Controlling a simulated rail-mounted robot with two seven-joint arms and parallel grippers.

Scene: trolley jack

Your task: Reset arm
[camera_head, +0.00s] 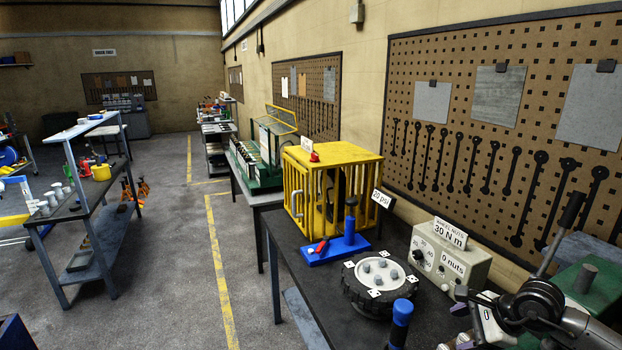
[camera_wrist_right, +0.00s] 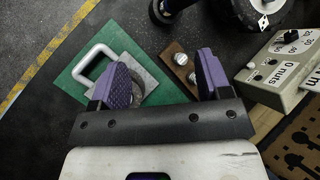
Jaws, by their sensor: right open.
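My right gripper (camera_wrist_right: 164,80) shows in the right wrist view with its two purple-padded fingers wide apart and nothing between them. It points down over the dark bench, above a green plate (camera_wrist_right: 69,80) with a pale loop handle (camera_wrist_right: 87,59) and a brown strip (camera_wrist_right: 177,62) carrying silver round pieces. The fingers hide parts of these; I cannot tell the exact height above them. My right arm (camera_head: 535,302) comes in at the lower right of the head view, beside the grey wheel-nuts box. My left gripper is not in view.
On the bench stand the grey box (camera_head: 447,254) reading "30 N m" and "0 nuts", a wheel (camera_head: 352,292), a blue stand (camera_head: 337,250), a blue-topped tool (camera_head: 402,312) and a yellow cage (camera_head: 301,203). A pegboard (camera_head: 450,110) lines the wall. The floor aisle at left is clear.

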